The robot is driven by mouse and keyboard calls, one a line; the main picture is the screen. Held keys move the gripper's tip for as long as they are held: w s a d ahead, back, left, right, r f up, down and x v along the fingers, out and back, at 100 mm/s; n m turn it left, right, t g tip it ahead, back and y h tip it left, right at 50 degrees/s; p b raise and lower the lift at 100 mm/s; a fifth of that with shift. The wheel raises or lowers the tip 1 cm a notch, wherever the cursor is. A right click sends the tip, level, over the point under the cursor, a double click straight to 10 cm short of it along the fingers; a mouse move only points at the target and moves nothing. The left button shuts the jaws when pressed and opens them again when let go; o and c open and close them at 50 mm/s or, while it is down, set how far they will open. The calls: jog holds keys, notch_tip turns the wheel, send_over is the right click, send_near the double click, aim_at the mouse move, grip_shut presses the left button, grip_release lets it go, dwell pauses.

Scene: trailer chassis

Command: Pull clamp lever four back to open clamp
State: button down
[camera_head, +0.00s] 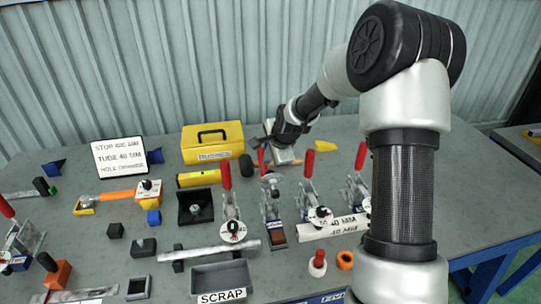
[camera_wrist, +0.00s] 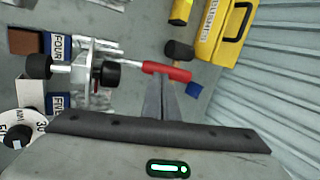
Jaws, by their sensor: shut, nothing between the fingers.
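Clamp four (camera_wrist: 85,68) is a metal toggle clamp with black rubber tips, beside a blue label reading FOUR (camera_wrist: 60,46) in the wrist view. Its red lever handle (camera_wrist: 167,70) extends to the right, right at my fingertips. In the head view the clamp (camera_head: 271,188) stands in the middle of the row, and its red handle (camera_head: 261,158) shows just below my gripper (camera_head: 266,142). My gripper's fingers (camera_wrist: 158,80) are shut together with nothing between them. They are beside or against the handle; exact contact cannot be told.
Other red-handled clamps stand left (camera_head: 226,178) and right (camera_head: 309,164) of it. A yellow toolbox (camera_head: 213,141) and a black mallet head (camera_wrist: 178,50) are close by. A scrap tray (camera_head: 221,278) is at the front.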

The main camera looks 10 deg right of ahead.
aim_at(266, 169)
jog(key=shift+w+f, duration=0.15)
jog(key=shift+w, duration=0.25)
jog(key=shift+w+f, duration=0.2)
jog(key=shift+w, duration=0.4)
jog(key=shift+w+f+g, duration=0.35)
jog(key=shift+w+g, duration=0.25)
jog(key=shift+w, duration=0.05)
jog(key=shift+w+f, duration=0.45)
jog(key=shift+w, duration=0.15)
